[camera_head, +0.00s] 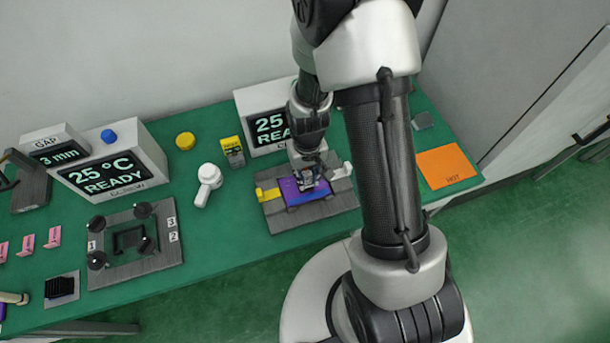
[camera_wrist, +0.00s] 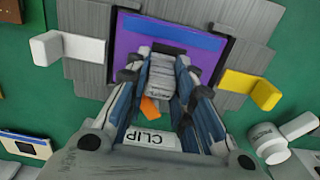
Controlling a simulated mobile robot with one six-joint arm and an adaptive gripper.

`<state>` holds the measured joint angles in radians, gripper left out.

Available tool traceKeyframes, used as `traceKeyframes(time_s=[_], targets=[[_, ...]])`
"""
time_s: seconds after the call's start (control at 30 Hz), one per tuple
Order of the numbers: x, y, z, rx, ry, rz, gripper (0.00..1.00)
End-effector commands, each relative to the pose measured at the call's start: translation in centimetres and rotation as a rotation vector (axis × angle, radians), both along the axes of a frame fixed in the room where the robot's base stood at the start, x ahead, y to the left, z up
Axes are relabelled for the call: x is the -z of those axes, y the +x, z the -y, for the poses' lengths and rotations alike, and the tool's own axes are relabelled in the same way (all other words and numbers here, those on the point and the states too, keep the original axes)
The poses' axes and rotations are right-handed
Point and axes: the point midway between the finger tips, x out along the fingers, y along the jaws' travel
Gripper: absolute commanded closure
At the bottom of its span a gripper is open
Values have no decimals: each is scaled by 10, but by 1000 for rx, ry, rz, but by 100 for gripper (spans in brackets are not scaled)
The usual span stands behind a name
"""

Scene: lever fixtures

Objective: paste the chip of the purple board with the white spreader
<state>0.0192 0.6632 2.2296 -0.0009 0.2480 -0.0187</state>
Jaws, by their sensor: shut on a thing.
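The purple board (camera_head: 293,193) lies on a grey fixture plate (camera_head: 282,220) on the green bench; it also shows in the wrist view (camera_wrist: 125,55). My gripper (camera_head: 308,180) is over the board. In the wrist view my gripper (camera_wrist: 160,85) is shut on a pale block, seemingly the white spreader (camera_wrist: 160,76), held over the board. A small orange piece (camera_wrist: 149,108) shows between the fingers. The chip is not visible; the fingers and held block cover the board's middle. I cannot tell whether the held block touches the board.
A yellow block (camera_head: 268,193) and a white block (camera_head: 341,171) flank the board. A display box (camera_head: 255,102) stands behind it. An orange HOT mat (camera_head: 446,167) lies right. Bench is clear in front of the white tool.

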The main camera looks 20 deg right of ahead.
Motion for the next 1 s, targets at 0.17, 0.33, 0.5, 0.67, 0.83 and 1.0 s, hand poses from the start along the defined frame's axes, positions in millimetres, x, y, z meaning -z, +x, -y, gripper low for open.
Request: traceKeyframes(time_s=[0.17,0.33,0.5,0.67,0.83,1.0], targets=[[-1,1,4,1,0,-1,98],[0,1,-1,-2,0,-1,98],[0,2,-10,-1,0,0,98],[1,2,-16,-1,0,0,98],[1,1,-15,1,0,0,98],[1,-1,-9,2,0,0,98]])
